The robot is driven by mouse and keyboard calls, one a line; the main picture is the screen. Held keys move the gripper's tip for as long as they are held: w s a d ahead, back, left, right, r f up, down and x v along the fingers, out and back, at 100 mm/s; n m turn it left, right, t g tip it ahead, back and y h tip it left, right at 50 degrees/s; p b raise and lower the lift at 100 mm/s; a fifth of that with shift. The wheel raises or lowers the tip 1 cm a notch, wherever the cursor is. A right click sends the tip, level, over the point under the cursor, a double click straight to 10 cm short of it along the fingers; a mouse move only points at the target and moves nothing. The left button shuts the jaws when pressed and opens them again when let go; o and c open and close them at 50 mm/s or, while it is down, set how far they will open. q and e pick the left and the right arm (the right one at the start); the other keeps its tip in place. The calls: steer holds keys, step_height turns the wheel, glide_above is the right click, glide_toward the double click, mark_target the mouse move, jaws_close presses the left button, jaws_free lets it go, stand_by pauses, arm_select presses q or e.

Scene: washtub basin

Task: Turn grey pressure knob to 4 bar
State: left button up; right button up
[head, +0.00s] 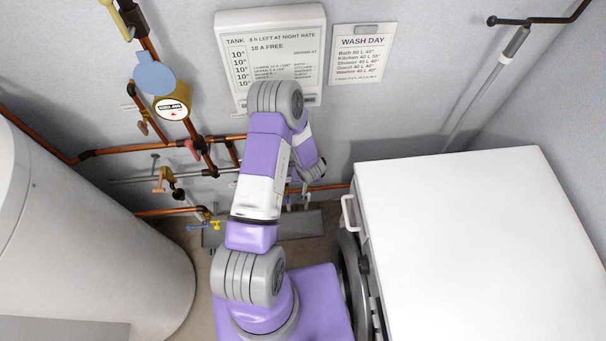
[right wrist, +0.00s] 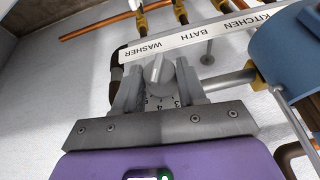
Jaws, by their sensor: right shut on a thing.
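The grey pressure knob (right wrist: 158,72) shows in the right wrist view, between the two fingers of my right gripper (right wrist: 158,86). The gripper is shut on it. A pale dial (right wrist: 161,101) with dark numbers, 3 and 5 among them, lies under the knob and is partly covered by the fingers. I cannot tell exactly which number the knob points to. In the head view my right arm stands in front of the pipework and hides the knob and the gripper. My left gripper is in neither view.
A white label strip (right wrist: 195,36) and a blue part (right wrist: 284,48) are close to the gripper. Copper pipes (head: 115,151) and a round gauge (head: 172,107) are on the wall. A white tank (head: 80,230) stands left, a white washer (head: 470,240) right.

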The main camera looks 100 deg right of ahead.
steer(key=o, duration=1.1)
steer(key=shift+c, duration=0.2)
steer(key=p+v, duration=0.2)
steer(key=v, duration=0.5)
steer(key=shift+r, duration=0.3)
steer(key=shift+a+f, duration=0.1)
steer(key=shift+a, duration=0.05)
